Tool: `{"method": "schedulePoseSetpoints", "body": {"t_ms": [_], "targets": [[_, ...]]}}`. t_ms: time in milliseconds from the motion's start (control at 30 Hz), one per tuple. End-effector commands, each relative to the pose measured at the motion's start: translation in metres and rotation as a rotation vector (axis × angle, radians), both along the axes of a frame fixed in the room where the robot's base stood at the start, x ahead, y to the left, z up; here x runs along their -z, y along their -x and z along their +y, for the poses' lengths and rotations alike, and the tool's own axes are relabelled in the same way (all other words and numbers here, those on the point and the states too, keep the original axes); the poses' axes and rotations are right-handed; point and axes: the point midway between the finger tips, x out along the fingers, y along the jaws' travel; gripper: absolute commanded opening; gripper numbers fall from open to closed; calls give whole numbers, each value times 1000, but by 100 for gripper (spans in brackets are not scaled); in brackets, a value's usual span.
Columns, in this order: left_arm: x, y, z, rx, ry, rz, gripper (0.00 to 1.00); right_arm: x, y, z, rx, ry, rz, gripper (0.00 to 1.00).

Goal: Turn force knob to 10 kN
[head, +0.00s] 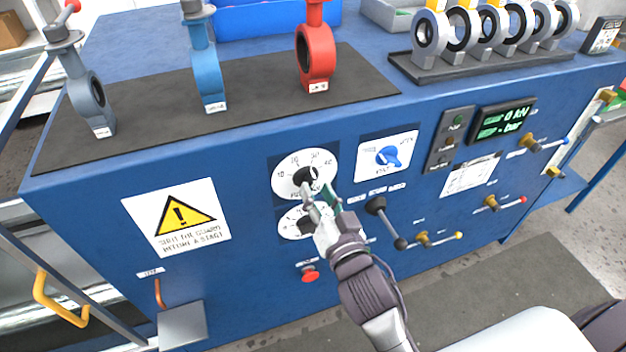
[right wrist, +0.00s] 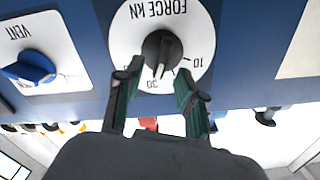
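The force knob (head: 305,176) is a round black knob on a white dial plate, upper left on the blue panel front. In the right wrist view the force knob (right wrist: 161,50) appears upside down, and its white pointer points down, close to the 30 mark; the 10 mark is to the right. My right gripper (head: 319,193) is at the dial from below. Its fingers (right wrist: 160,84) are spread, one on each side of the knob's lower end, and I see no clear contact. My left gripper is out of view.
A second dial (head: 291,223) sits just below, partly behind my gripper. A blue vent knob (head: 388,156), a black lever (head: 385,215) and a red button (head: 310,275) are nearby. The display (head: 503,120) reads 0 kN. Valves (head: 316,60) stand on top.

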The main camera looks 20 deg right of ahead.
Motion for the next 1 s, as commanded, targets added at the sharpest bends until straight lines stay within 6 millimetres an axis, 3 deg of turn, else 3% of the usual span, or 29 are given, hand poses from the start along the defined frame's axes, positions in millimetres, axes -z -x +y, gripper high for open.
{"method": "schedulePoseSetpoints", "body": {"t_ms": [200, 567, 800, 1000], "targets": [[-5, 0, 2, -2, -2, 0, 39, -1, -24, 1, 0, 1, 0, 39], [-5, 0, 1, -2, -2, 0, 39, 1, -28, 1, 1, 0, 1, 39], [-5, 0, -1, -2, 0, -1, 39, 1, -28, 1, 0, 0, 1, 0], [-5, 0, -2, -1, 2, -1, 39, 0, -28, 1, 0, 1, 1, 0]]}}
